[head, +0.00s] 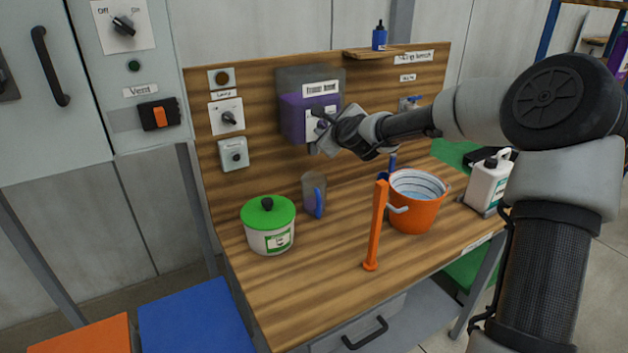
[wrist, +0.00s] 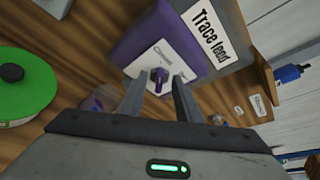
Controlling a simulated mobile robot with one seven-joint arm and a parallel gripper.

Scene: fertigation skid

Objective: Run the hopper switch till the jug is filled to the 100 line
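The hopper (head: 294,115) is a grey box with purple contents on the wooden back panel, labelled "Trace feed" in the wrist view (wrist: 150,40). Its switch is a dark purple knob (wrist: 160,78) on a white plate; my gripper mostly hides it in the head view. My gripper (wrist: 159,80) is open, with one finger on each side of the knob; I cannot tell whether they touch it. The jug (head: 311,182), translucent with a blue handle, stands upright on the bench below the hopper. Its level and 100 line are not readable.
A green-lidded pot (head: 269,236) stands left of the jug. An orange bucket (head: 414,212) and an orange upright post (head: 376,225) stand to the right. A white canister (head: 489,184) is at the right end. Other switches (head: 227,118) sit left of the hopper. The front bench is clear.

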